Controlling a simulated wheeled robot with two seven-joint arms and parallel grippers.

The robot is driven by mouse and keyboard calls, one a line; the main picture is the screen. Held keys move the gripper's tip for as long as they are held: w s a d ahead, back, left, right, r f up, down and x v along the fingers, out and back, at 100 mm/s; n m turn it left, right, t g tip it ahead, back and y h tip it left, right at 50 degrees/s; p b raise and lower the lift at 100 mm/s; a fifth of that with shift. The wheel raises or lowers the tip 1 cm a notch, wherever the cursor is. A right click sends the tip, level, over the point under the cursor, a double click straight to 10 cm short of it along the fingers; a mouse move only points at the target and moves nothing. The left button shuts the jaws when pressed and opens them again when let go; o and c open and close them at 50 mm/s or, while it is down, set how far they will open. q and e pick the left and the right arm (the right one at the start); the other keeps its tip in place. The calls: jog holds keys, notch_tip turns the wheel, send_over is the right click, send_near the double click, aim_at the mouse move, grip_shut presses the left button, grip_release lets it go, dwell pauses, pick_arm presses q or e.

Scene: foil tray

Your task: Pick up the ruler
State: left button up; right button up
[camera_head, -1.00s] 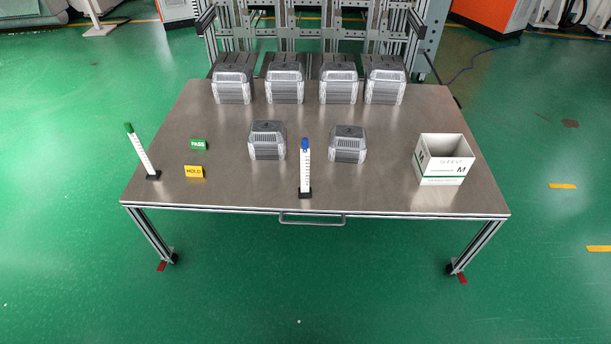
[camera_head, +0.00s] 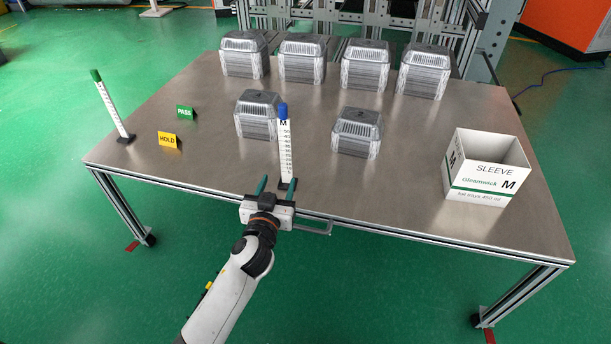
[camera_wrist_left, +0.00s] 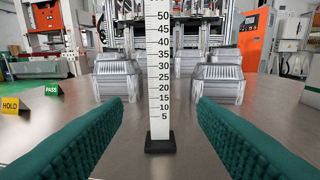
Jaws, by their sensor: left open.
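A white ruler (camera_head: 285,150) with a blue top marked M stands upright on a black base near the table's front edge. In the left wrist view the ruler (camera_wrist_left: 159,75) shows its number scale and stands between the two green fingers, ahead of them and touching neither. My left gripper (camera_head: 276,187) is open and empty at the front edge, just in front of the ruler's base. A second white ruler (camera_head: 113,107) with a green top leans slightly at the table's left side. My right gripper is not in view.
A white SLEEVE box (camera_head: 480,190) stands at the right. Foil tray stacks (camera_head: 257,120) and (camera_head: 357,133) flank the ruler from behind, with several more along the back. A green PASS sign (camera_head: 186,112) and yellow HOLD sign (camera_head: 168,140) stand at left.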

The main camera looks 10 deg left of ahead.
aim_at(286, 154)
pick_arm(q)
jog(key=shift+t, duration=0.3)
jog(key=w, duration=0.2)
jog(key=w+r, duration=0.1)
jog(key=w, duration=0.2)
jog(key=w+b, duration=0.1)
jog(key=w, duration=0.1)
jog(key=shift+w+a+r, duration=0.15)
jog(key=shift+w+r, duration=0.05)
jog(key=shift+r, duration=0.2)
jog(key=w, duration=0.4)
jog(key=shift+w+a+f+b, duration=0.25)
jog(key=shift+a+f+b, duration=0.05)
jog(key=shift+b, duration=0.1)
jog(key=shift+w, duration=0.25)
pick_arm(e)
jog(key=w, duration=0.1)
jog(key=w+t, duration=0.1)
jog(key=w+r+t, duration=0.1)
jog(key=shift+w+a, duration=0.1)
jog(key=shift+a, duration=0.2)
pick_arm(q)
jog(key=shift+c, duration=0.4)
grip_shut()
jog(key=shift+r, duration=0.1)
